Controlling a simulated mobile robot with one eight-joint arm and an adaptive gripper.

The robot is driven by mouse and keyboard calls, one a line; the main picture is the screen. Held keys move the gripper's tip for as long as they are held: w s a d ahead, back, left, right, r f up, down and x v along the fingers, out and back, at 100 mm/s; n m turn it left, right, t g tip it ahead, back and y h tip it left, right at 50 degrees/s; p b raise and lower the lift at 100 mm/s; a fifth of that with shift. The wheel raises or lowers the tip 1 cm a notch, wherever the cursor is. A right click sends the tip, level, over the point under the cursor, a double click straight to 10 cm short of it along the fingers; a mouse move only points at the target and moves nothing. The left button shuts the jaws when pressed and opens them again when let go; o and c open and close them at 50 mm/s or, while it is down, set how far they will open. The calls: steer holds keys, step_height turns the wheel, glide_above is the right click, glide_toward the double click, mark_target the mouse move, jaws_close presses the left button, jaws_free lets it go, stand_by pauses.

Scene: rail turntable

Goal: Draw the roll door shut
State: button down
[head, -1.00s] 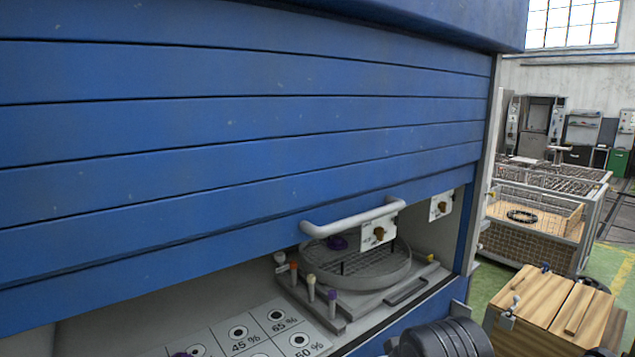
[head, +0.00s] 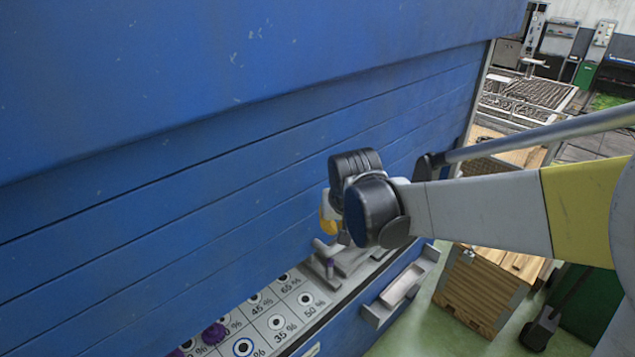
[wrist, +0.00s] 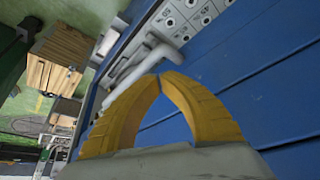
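The blue slatted roll door (head: 200,215) fills the left and middle of the head view. A gap is open below its lower edge. Through it show numbered disc places (head: 275,322) and a grey rack (head: 330,262). My gripper (head: 328,222) is in front of the door's lower right part, its yellow fingers mostly hidden by my wrist. In the wrist view its fingertips (wrist: 160,76) meet, with only blue door showing between the fingers. A pale grey bar, apparently the door handle (wrist: 150,62), lies just beyond the tips; contact cannot be told.
A wooden crate (head: 478,300) stands on the green floor at the right. A small grey tray (head: 402,285) juts from the cabinet front below the opening. Wire-mesh carts (head: 530,95) stand behind at the right.

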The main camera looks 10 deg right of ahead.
mark_target(333, 246)
steer(key=p+x, duration=0.1)
steer(key=x, duration=0.9)
steer(key=shift+w+r, duration=0.1)
step_height(333, 246, down, 45)
steer(key=b, duration=3.9)
steer(key=shift+r, duration=0.1)
